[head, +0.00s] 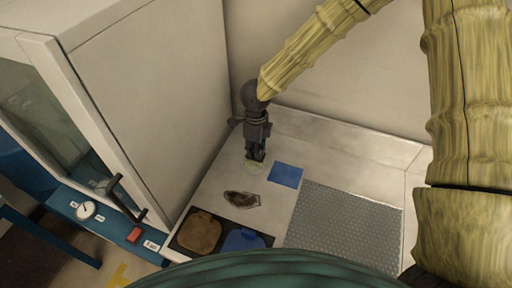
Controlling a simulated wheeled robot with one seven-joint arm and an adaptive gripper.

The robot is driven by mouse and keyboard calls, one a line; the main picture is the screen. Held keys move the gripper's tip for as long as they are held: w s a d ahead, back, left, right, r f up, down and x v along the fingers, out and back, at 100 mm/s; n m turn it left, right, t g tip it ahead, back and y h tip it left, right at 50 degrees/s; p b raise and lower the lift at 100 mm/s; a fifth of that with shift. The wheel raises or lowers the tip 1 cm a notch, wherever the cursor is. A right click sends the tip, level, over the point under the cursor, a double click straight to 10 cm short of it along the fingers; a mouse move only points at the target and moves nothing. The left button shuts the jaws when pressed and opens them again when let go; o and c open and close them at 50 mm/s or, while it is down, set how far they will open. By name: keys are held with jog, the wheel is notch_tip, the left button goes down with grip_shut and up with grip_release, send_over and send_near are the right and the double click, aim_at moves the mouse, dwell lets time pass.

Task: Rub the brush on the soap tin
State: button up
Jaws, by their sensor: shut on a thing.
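My gripper (256,153) points down at the back left of the pale bench top, below the end of my arm. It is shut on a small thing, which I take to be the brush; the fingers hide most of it. A small round pale tin (254,166), seemingly the soap tin, lies on the bench directly beneath the fingertips. The held thing's lower end is at or just above the tin; I cannot tell whether they touch.
A dark brown patch (241,199) and a blue square (286,175) lie nearby. A grey textured mat (340,228) is at right. A dark tray (222,227) holds brown and blue pads in front. A white cabinet (150,85) stands close at left, a wall behind.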

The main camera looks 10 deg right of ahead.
jog(key=shift+w+f, duration=0.3)
jog(key=shift+f, duration=0.05)
jog(key=shift+s, duration=0.1)
jog(key=shift+s, duration=0.1)
jog(key=shift+f, duration=0.2)
dwell(0.5)
jog(key=shift+r, duration=0.1)
jog(key=shift+r+p, duration=2.9)
jog(key=shift+r, duration=0.5)
